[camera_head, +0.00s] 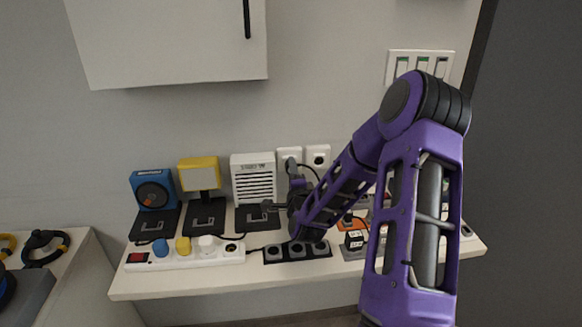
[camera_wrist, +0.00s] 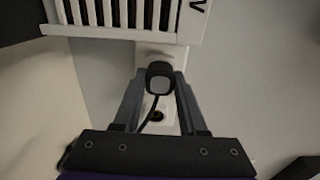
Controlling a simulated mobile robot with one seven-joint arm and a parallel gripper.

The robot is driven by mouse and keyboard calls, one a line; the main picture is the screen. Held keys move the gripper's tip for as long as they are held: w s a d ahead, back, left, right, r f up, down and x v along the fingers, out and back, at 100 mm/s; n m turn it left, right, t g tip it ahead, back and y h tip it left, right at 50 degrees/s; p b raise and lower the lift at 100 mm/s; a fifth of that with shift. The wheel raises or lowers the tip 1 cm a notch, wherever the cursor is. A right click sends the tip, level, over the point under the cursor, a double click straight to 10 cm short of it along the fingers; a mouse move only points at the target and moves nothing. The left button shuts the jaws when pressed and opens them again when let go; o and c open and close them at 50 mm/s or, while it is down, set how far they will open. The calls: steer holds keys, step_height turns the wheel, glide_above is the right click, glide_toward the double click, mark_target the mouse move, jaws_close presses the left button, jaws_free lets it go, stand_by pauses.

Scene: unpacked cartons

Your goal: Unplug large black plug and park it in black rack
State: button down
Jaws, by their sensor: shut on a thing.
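A large dark plug (camera_wrist: 159,78) with a grey face sits between the fingers of my gripper (camera_wrist: 160,92) in the wrist view. My gripper is shut on it. In the head view my gripper (camera_head: 293,173) reaches up to the left wall socket (camera_head: 288,153). The plug is at this socket, but I cannot tell whether its pins are in. A black cord hangs from the plug. The black rack (camera_head: 266,260) lies on the shelf below, near its front edge, with several round grey places in a row. My wrist partly hides the area above the rack.
A white power strip (camera_head: 215,259) with blue, yellow and white plugs is left of the rack. Blue, yellow and white devices (camera_head: 253,177) stand behind it. A second wall socket (camera_head: 317,155) is to the right. A cabinet (camera_head: 170,45) hangs above. Small items crowd the shelf's right side.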

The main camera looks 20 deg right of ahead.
steer(key=shift+b+v, duration=0.35)
steer(key=shift+v, duration=2.6)
